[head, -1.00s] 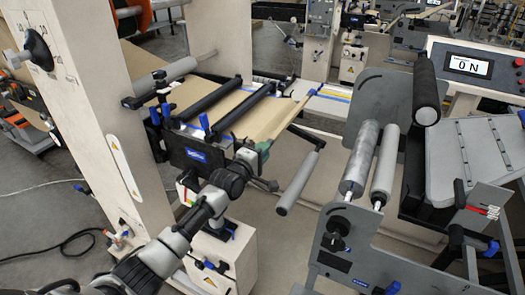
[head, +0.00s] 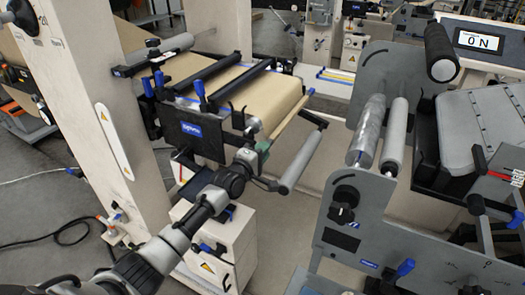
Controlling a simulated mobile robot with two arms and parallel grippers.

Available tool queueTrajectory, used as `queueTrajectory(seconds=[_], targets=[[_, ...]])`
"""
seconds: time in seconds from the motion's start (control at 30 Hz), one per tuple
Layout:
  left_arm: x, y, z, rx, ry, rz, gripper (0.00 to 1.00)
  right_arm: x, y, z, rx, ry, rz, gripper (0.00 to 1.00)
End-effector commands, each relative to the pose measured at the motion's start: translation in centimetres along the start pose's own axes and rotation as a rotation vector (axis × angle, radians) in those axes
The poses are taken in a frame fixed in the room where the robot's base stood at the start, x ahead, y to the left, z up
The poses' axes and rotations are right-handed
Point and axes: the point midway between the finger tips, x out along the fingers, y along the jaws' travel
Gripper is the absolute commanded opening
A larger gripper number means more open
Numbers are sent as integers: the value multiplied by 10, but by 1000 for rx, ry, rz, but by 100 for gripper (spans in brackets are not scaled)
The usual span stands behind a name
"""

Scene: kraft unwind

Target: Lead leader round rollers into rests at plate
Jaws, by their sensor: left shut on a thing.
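The brown kraft leader (head: 274,100) runs from the left under two black crossbars (head: 238,82) and bends down at its right end. My left gripper (head: 258,156) is shut at the near corner of that end, beside a small green part; its fingertips are partly hidden. A grey roller (head: 301,162) on a black arm is just right of the gripper, apart from the leader. A shiny roller (head: 366,130) and a grey roller (head: 396,138) stand further right, bare of paper. I cannot tell which surface is the plate with the rests. My right gripper is out of view.
A cream column (head: 95,110) stands left of my left arm. A grey side frame (head: 375,235) with a black knob fills the lower right. A black roller (head: 440,52) and a sloping grey table (head: 485,130) are at right. Open floor shows between the machines.

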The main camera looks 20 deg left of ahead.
Motion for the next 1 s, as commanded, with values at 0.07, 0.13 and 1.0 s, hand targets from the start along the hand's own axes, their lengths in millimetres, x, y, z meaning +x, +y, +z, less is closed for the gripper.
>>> queueTrajectory(seconds=[0.07,0.13,1.0], targets=[[0,-14,0,1,0,2,0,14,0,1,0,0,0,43],[0,-22,0,2,0,1,0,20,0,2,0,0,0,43],[0,-87,0,1,0,2,0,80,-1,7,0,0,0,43]])
